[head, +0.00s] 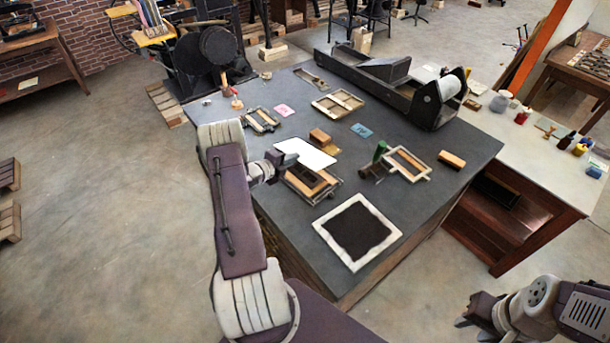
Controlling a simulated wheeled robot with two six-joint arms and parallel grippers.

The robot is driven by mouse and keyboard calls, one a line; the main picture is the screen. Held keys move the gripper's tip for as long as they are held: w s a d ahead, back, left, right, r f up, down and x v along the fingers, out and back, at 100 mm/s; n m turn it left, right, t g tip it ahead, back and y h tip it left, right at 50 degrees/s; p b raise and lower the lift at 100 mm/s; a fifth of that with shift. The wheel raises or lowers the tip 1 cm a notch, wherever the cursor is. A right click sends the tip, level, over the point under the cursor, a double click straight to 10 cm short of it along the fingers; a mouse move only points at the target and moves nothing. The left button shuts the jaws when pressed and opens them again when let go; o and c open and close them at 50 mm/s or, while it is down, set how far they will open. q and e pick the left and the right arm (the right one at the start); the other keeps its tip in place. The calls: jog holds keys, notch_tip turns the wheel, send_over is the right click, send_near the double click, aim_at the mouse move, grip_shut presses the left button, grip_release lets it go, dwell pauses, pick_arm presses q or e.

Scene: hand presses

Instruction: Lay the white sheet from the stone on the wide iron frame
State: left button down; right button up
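The white sheet (307,152) is flat and roughly level at the middle of the table, over the far part of a dark metal frame with wooden pieces inside (332,196). My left gripper (284,157) is at the sheet's left edge and appears shut on it; its fingertips are small and partly hidden. A large black square slab with a white border (340,254), perhaps the stone, lies bare at the near table edge. Another wide frame with wooden bars (338,103) lies farther back; I cannot tell which is the wide iron frame. My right gripper (471,325) is empty, off the table at lower right, its fingers apart.
A long press with a roller (440,98) stands at the back right.

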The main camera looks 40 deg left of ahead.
pick_arm(q)
jog(key=f+b, duration=0.1)
jog(key=f, duration=0.1)
jog(key=f+b, duration=0.2)
jog(key=f, duration=0.1)
jog(key=f+b, duration=0.1)
jog(key=f, duration=0.1)
jog(key=shift+w+f+b, duration=0.2)
jog(key=shift+w+b, duration=0.15)
jog(key=shift+s+f+b, duration=0.15)
jog(key=shift+f+b, duration=0.25)
jog(key=c, duration=1.8)
grip_release()
jog(key=shift+c, duration=0.2)
jog(key=shift+r, duration=0.1)
